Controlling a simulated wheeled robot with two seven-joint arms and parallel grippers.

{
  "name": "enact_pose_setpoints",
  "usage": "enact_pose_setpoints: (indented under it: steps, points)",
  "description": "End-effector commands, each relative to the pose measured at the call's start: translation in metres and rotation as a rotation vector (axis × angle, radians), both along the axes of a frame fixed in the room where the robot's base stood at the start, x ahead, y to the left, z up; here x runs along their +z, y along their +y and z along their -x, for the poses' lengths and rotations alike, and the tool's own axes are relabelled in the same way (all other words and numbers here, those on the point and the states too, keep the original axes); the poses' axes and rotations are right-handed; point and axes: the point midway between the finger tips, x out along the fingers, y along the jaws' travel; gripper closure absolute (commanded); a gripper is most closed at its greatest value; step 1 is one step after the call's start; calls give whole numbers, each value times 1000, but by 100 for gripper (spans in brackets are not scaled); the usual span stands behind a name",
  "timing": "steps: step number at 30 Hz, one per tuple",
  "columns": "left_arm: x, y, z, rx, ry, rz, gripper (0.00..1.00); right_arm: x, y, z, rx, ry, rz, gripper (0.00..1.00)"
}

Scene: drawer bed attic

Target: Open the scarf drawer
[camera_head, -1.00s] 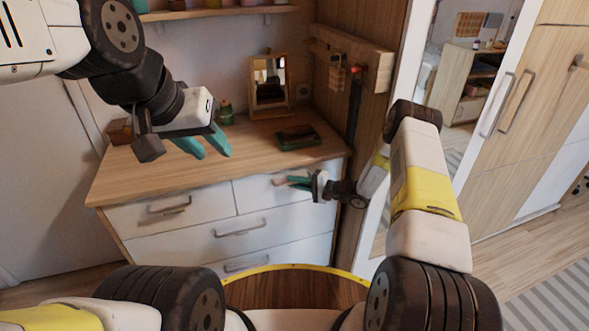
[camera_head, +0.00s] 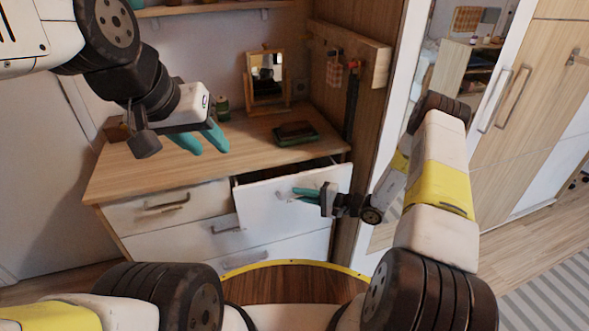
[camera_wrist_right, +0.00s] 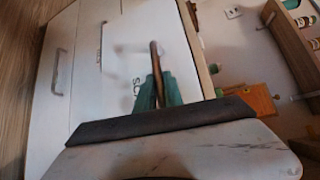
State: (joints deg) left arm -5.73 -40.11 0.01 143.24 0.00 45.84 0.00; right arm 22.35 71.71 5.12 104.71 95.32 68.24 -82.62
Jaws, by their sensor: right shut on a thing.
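The scarf drawer (camera_head: 262,207) is the white upper right drawer of the dresser, pulled partly out with a dark gap above its front. In the right wrist view its white front (camera_wrist_right: 118,84) shows part of a label with the letters "SC". My right gripper (camera_head: 294,192) is shut on the drawer's handle. The handle (camera_wrist_right: 154,58) shows between the teal fingers in the right wrist view. The drawer's inside is mostly hidden. My left gripper (camera_head: 205,146) is open and empty above the left part of the dresser top.
The wooden dresser top (camera_head: 165,170) holds a small mirror (camera_head: 267,78) and a dark green tray-like item (camera_head: 296,133). The upper left drawer (camera_head: 180,208) is shut. A wood panel with hooks (camera_head: 350,52) and wardrobe doors (camera_head: 500,120) stand to the right.

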Motion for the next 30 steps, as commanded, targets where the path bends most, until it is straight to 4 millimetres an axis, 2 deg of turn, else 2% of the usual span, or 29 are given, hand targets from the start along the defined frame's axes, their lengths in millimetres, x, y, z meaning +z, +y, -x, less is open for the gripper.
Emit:
enact_pose_setpoints:
  steps: [1, 6, 15, 24, 30]
  points:
    - [0, 0, 0, 0, 0, 0, 64, -1, -7, 15, -5, 7, -1, 100]
    - [0, 0, 0, 0, 0, 0, 64, 0, -21, 60, -5, 7, -3, 100]
    - [0, 0, 0, 0, 0, 0, 64, 0, -44, 132, -5, 5, -2, 100]
    - [0, 0, 0, 0, 0, 0, 64, 0, -58, 177, -2, 2, 0, 100]
    - [0, 0, 0, 0, 0, 0, 64, 0, -62, 188, -2, 0, 1, 100]
